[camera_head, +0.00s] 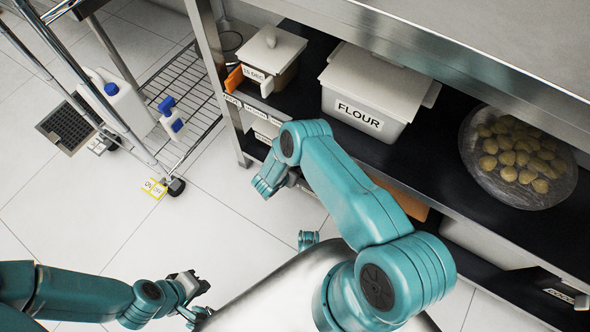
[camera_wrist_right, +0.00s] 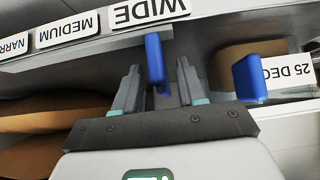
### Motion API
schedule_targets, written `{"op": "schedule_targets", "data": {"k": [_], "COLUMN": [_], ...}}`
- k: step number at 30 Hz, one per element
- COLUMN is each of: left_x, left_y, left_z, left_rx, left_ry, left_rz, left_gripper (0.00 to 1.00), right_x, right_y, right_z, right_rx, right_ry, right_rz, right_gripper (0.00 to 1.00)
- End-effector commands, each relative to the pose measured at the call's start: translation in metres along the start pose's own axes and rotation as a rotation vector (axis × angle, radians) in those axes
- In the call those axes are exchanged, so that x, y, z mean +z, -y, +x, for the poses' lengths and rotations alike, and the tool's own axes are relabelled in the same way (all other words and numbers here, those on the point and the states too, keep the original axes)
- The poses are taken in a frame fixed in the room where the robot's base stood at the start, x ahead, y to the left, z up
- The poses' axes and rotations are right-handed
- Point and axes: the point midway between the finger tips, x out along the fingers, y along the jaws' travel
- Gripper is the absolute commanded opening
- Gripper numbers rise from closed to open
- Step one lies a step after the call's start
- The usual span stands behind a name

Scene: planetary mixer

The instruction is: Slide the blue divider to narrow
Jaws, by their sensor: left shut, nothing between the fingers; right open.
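In the right wrist view, a blue upright tab of the divider (camera_wrist_right: 154,55) stands between the two fingers of my right gripper (camera_wrist_right: 158,67). The gripper is open, with a gap to the tab on each side. The tab is just below the WIDE label (camera_wrist_right: 150,11), which appears upside down. The MEDIUM label (camera_wrist_right: 67,30) and the partly cut-off NARROW label (camera_wrist_right: 13,44) are further left on the same strip. A second blue piece (camera_wrist_right: 249,78) stands to the right; I cannot tell whether they are joined. In the head view, my left gripper (camera_head: 197,285) is shut and empty, low over the floor.
A FLOUR bin (camera_head: 365,95), a smaller lidded container (camera_head: 270,55) and a wrapped bowl of dough balls (camera_head: 518,155) stand on the black shelf. A wire rack (camera_head: 185,95) holds bottles at left.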

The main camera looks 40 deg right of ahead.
Motion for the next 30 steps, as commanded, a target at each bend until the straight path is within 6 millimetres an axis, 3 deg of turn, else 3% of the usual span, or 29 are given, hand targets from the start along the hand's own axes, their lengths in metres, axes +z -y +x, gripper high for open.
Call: {"op": "schedule_targets", "data": {"k": [4,14,18,30], "left_x": [-0.002,-0.002,-0.002,-0.002], "left_y": [0.003,0.003,0.003,0.002], "left_z": [0.006,0.005,0.005,0.003], "left_rx": [-0.001,-0.001,-0.001,-0.001], "left_ry": [-0.004,-0.006,-0.006,-0.004], "left_rz": [-0.005,-0.006,-0.006,-0.004], "left_gripper": [0.00,0.00,0.00,0.00], "right_x": [0.000,-0.001,-0.001,-0.002], "right_y": [0.000,0.000,0.000,-0.008], "right_z": [0.016,0.019,0.019,0.019], "right_rx": [0.001,0.000,0.000,0.002], "right_ry": [0.001,0.001,0.001,0.001], "right_rz": [0.001,-0.001,0.000,-0.002], "right_gripper": [0.40,0.40,0.00,0.00]}}
